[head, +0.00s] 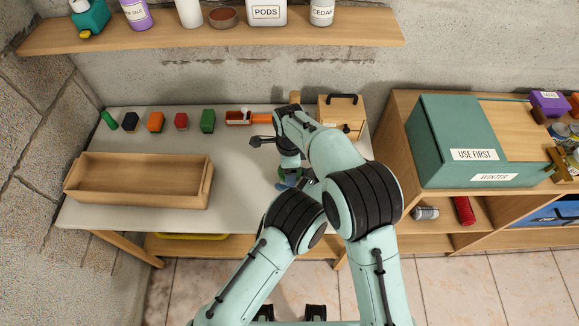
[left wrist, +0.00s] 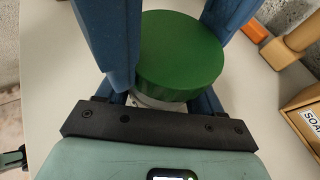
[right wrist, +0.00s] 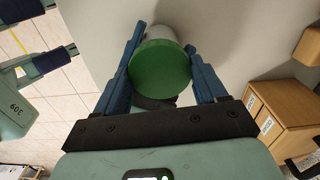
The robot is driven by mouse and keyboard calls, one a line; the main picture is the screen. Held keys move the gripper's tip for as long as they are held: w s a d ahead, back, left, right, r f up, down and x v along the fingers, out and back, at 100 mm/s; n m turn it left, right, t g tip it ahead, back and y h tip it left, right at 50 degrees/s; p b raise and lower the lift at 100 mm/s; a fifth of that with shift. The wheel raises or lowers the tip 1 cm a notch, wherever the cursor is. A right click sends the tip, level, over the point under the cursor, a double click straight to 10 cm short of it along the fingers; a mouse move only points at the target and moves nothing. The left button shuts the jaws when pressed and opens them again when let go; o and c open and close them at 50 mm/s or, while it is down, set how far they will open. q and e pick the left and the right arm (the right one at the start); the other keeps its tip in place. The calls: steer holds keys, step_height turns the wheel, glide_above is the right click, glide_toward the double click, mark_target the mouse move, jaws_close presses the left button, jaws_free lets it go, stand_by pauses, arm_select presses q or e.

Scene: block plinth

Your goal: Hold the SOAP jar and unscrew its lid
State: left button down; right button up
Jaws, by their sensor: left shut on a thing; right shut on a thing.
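The jar (left wrist: 158,103) is pale, and only a strip of it shows under its round green lid (left wrist: 180,50). It stands out beyond the lid (right wrist: 160,70) in the right wrist view (right wrist: 161,32). No lettering on the jar is readable. My left gripper (left wrist: 168,92) is shut on the jar's body below the lid. My right gripper (right wrist: 160,62) comes from above and is shut with its blue fingers on either side of the lid. The lid sits on the jar; I cannot tell how tightly. In the head view my arms mostly hide the jar and both grippers.
A wooden tray (head: 136,201) lies on the pale table's left. Several coloured blocks and an orange-ended item (head: 238,118) line its back. A wall shelf (head: 215,40) hangs above.

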steer(key=o, duration=1.2)
steer(key=shift+c, duration=0.2)
